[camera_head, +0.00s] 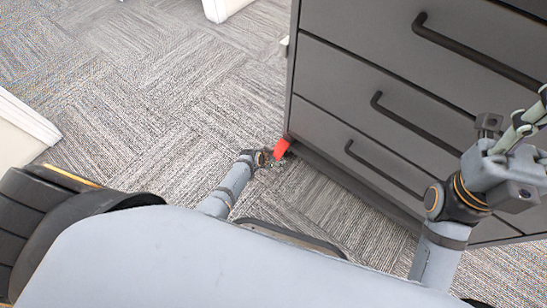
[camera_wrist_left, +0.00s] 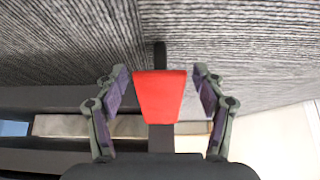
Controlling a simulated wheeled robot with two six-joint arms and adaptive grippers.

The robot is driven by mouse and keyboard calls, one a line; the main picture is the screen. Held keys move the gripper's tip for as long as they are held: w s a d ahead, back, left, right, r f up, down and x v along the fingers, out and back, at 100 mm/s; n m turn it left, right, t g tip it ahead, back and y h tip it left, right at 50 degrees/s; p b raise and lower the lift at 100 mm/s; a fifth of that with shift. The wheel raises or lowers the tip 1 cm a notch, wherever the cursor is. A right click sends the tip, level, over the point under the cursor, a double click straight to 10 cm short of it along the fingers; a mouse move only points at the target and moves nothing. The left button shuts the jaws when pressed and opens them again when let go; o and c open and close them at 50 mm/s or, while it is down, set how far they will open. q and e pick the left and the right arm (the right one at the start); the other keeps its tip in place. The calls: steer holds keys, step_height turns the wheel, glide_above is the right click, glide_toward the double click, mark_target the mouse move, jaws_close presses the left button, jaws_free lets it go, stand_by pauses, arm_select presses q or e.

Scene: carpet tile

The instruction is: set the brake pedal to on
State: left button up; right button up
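The brake pedal (camera_head: 281,146) is a small red piece low at the near left corner of the grey drawer cabinet (camera_head: 350,75), just above the carpet. In the left wrist view the red pedal (camera_wrist_left: 160,95) lies between the two fingers of my left gripper (camera_wrist_left: 160,88), with a gap on each side. Those fingers are spread and do not visibly touch it. In the head view my left gripper (camera_head: 268,159) is beside the pedal, small and partly hidden. My right gripper (camera_head: 525,120) is raised in front of the cabinet at the right; its fingertips reach the picture edge.
The cabinet has dark bar handles (camera_head: 385,175) on its drawers, and my right arm is close to its front. Carpet tile (camera_head: 150,85) lies open to the left and behind. A white object (camera_head: 20,130) stands at the left edge and another (camera_head: 225,8) at the top.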

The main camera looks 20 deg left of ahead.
arm_select(q)
steer(key=shift+r, duration=0.1)
steer(key=v, duration=1.2)
stand_by(0.4)
